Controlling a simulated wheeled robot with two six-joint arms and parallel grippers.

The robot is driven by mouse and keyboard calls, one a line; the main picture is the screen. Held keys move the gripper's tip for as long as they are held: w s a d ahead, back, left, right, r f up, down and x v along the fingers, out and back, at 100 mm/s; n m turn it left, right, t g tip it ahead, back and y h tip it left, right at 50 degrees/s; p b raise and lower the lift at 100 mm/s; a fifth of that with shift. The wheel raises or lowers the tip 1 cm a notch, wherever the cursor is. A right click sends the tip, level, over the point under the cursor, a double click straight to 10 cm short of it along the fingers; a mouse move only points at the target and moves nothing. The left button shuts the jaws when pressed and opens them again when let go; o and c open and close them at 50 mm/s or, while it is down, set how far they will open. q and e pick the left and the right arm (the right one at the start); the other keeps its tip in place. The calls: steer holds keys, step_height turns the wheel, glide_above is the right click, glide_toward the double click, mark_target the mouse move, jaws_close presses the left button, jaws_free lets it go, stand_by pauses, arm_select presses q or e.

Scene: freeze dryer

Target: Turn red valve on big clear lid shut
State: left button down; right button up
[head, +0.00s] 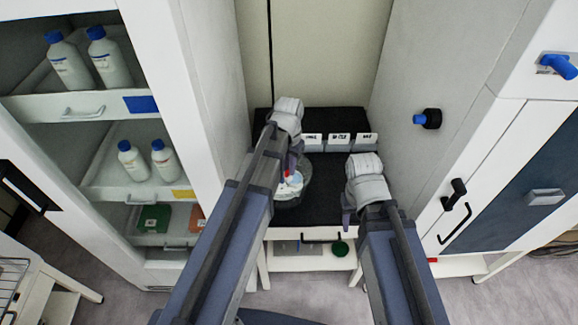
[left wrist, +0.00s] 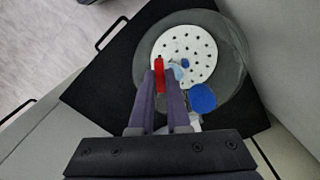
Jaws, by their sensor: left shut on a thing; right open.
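The big clear lid (left wrist: 232,62) is a round, see-through dome on the black bench top, over a white disc with holes. It also shows in the head view (head: 304,180), partly hidden by my left arm. The red valve (left wrist: 159,68) sits near the lid's middle. My left gripper (left wrist: 162,76) is shut on the red valve, one finger on each side; it also shows in the head view. My right gripper (head: 347,215) is open and empty, above the right part of the bench.
The black bench top (head: 325,185) stands between a tall white cabinet and a grey wall. Grey labelled boxes (head: 340,142) stand at its back. A blue round cap (left wrist: 202,98) is beside the valve. White bottles (head: 108,60) stand on shelves at left.

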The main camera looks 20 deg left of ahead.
arm_select(q)
steer(key=m, duration=0.6)
steer(key=shift+m, duration=0.3)
stand_by(0.4)
steer(key=c, duration=0.9)
jaws_free()
steer(key=shift+r, duration=0.1)
step_height(320, 180, up, 8)
steer(key=p, duration=0.8)
steer(key=shift+f, duration=0.2)
steer(key=shift+d, duration=0.1)
